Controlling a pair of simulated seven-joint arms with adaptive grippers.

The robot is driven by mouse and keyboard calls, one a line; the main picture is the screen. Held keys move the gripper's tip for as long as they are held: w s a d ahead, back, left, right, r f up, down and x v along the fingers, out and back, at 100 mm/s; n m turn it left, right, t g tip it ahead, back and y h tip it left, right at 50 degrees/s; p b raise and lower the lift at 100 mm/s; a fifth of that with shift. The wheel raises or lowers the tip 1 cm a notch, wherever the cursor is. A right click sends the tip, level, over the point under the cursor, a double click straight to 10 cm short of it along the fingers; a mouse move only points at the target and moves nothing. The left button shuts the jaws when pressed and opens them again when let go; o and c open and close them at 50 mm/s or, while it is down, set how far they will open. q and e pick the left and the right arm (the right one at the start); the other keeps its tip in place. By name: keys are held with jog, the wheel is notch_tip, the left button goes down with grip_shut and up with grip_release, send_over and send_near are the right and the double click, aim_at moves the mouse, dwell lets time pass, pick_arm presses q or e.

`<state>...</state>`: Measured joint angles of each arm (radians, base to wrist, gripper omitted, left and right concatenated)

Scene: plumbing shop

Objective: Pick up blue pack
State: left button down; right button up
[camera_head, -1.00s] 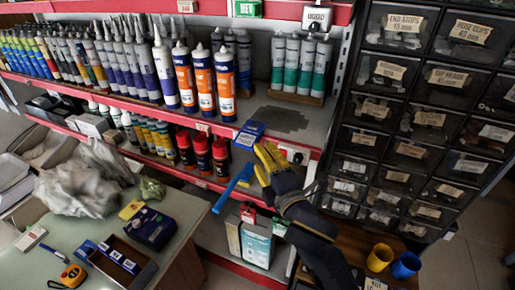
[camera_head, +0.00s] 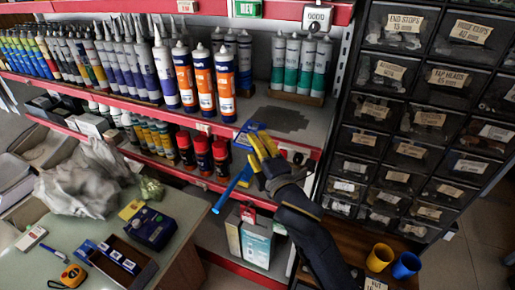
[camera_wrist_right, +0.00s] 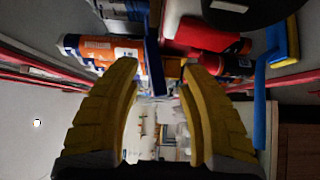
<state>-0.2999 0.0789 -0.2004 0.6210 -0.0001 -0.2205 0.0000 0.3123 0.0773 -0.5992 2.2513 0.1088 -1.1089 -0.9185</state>
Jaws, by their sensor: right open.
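The blue pack (camera_head: 247,131) lies flat near the front of the upper shelf, right of the orange-and-blue tubes. My right gripper (camera_head: 263,144), with yellow fingers, is at the pack's front right side and hides part of it. In the right wrist view the blue pack (camera_wrist_right: 154,62) shows as a thin, edge-on strip between the open fingertips (camera_wrist_right: 158,68), closer to the left finger. I cannot tell whether a finger touches it. My left gripper is not in view.
Orange-and-blue tubes (camera_head: 224,80) stand left of the pack, and green-labelled tubes (camera_head: 307,65) behind. A blue-handled tool (camera_head: 229,190) hangs below the shelf edge, close to my gripper. Red-and-black cans (camera_head: 203,155) stand on the lower shelf. Drawers (camera_head: 409,150) rise at the right.

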jog(key=shift+c, duration=1.1)
grip_shut()
jog(key=shift+r, duration=1.25)
